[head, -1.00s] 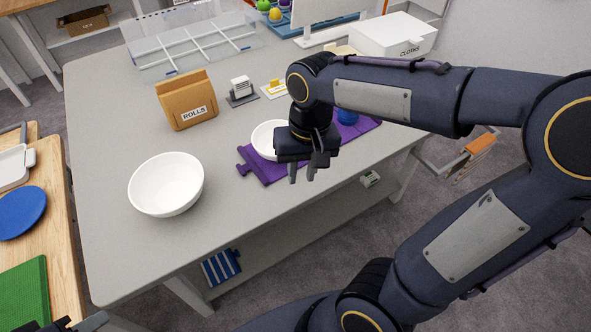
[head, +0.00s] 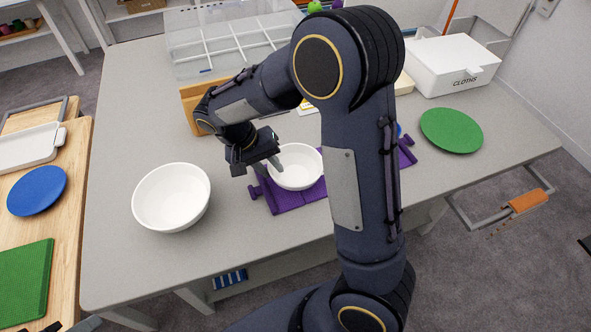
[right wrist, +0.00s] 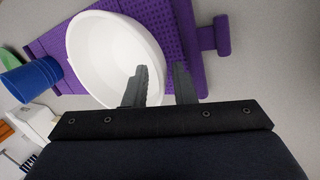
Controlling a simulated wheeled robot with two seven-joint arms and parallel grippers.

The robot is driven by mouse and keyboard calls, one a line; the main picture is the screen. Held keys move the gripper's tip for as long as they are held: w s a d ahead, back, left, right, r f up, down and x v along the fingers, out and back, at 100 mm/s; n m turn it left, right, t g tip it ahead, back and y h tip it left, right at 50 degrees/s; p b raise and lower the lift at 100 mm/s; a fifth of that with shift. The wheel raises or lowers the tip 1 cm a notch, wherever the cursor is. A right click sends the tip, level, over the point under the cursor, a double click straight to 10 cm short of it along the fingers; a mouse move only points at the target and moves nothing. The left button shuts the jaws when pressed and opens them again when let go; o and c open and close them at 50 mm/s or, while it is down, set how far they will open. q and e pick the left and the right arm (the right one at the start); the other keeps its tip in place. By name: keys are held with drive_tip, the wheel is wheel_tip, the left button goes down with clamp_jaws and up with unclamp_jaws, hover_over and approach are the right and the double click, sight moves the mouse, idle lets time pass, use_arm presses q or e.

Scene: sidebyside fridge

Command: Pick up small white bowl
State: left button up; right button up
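The small white bowl (head: 298,168) stands upright on a purple mat (head: 290,201) on the grey table. It also shows large in the right wrist view (right wrist: 105,50). My right gripper (head: 267,168) is at the bowl's left side, with its fingers apart. In the right wrist view the gap between the fingertips (right wrist: 160,76) lies at the bowl's rim: one finger overlaps the bowl, the other is outside it over the mat. I cannot tell whether either finger touches the bowl. Only dark and grey bits, perhaps my left gripper, show at the bottom left corner of the head view.
A larger white bowl (head: 171,197) stands left of the mat. A blue cup (right wrist: 32,78) is beside the small bowl. A green plate (head: 451,130) and white cloths box (head: 441,65) are at right. A clear divided tray (head: 230,40) is behind.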

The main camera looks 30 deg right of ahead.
drive_tip(key=shift+s+d+f, duration=0.15)
drive_tip(key=shift+d+f, duration=0.05)
drive_tip(key=shift+f, duration=0.3)
clamp_jaws()
drive_tip(key=shift+r, duration=0.1)
